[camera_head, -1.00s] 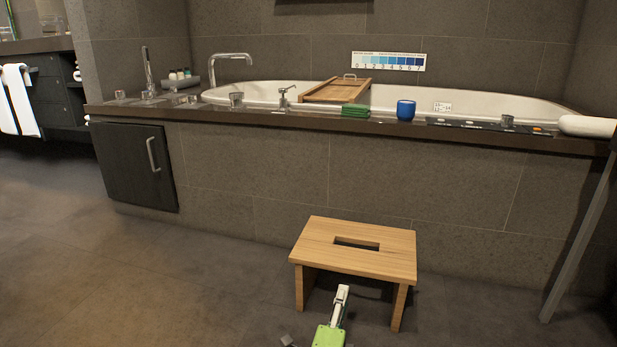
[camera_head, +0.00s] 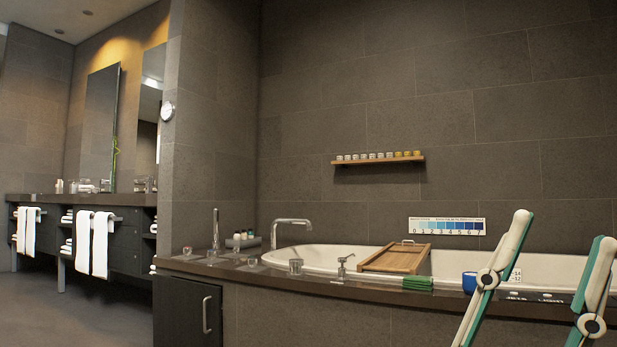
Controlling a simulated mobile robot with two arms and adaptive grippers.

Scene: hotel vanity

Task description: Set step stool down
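The step stool is not in view now; the floor in front of the tub, where it stood a second ago, is below the picture.
The bathtub ledge (camera_head: 330,287) crosses the lower right, with a wooden tray (camera_head: 396,259), green cloth (camera_head: 417,283) and blue cup (camera_head: 469,283). A dark cabinet (camera_head: 188,312) stands below it. Open floor (camera_head: 85,310) lies at the left, before the vanity (camera_head: 122,245).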

